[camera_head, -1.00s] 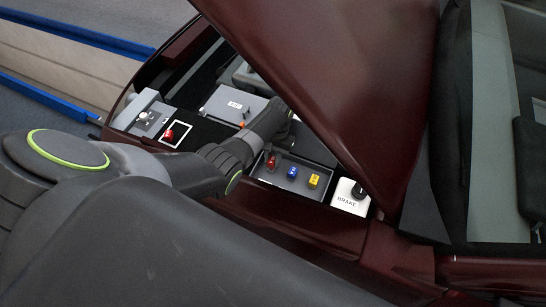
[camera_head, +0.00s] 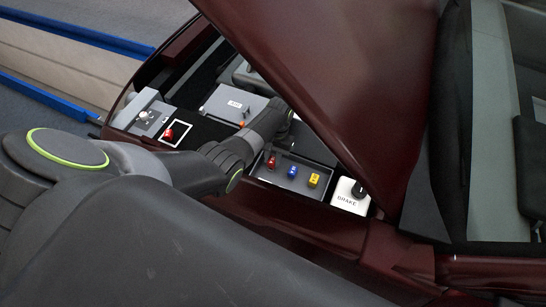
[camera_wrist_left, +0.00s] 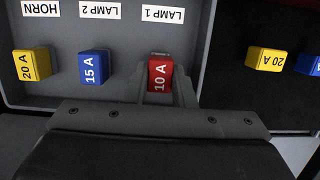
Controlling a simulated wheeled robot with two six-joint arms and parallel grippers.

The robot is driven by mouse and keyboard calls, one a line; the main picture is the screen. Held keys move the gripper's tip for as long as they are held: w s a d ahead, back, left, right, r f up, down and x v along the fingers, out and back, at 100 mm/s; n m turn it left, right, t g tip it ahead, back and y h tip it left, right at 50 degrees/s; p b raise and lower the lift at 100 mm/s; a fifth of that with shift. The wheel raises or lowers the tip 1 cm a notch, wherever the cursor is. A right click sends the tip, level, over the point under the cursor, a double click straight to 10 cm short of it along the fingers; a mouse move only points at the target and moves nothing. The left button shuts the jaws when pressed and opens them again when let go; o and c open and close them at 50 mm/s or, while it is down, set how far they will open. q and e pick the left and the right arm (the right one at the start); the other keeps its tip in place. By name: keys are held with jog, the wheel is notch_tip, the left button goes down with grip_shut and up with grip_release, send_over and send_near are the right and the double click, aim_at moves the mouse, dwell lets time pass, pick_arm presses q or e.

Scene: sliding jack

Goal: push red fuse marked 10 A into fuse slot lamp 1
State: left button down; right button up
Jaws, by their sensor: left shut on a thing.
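The red fuse marked 10 A (camera_wrist_left: 160,73) is between the two fingers of my left gripper (camera_wrist_left: 163,85), which is shut on it. The white label LAMP 1 (camera_wrist_left: 162,14) lies straight above the fuse in the left wrist view. In the head view the red fuse (camera_head: 270,160) shows at the left end of the grey fuse panel (camera_head: 303,189), beside my left wrist. Its lower end and the slot are hidden, so I cannot tell how deep it sits. My right gripper is not in view.
A blue 15 A fuse (camera_wrist_left: 95,67) is by LAMP 2 and a yellow 20 A fuse (camera_wrist_left: 31,65) by HORN. Another yellow fuse (camera_wrist_left: 265,59) and a blue one (camera_wrist_left: 314,65) lie on the dark area at right. The raised hood (camera_head: 330,70) overhangs the bay.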

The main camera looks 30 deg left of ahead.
aim_at(273, 160)
pick_arm(q)
jog(key=shift+f+b, duration=0.4)
jog(key=shift+f, duration=0.2)
jog(key=c, duration=1.1)
grip_release()
jog(key=shift+c, duration=0.2)
jog(key=shift+r, duration=0.1)
jog(key=shift+r, duration=0.6)
jog(key=shift+s+r+p+v, duration=0.15)
jog(key=shift+s+v, duration=0.2)
jog(key=shift+v, duration=1.05)
jog(key=shift+s+p+v, duration=0.15)
jog(key=shift+s+v, duration=0.2)
jog(key=shift+v, duration=1.05)
jog(key=shift+s+r+p+v, duration=0.15)
jog(key=shift+s+v, duration=0.15)
jog(key=shift+v, duration=1.1)
jog(key=shift+d+f, duration=0.1)
jog(key=shift+f, duration=0.05)
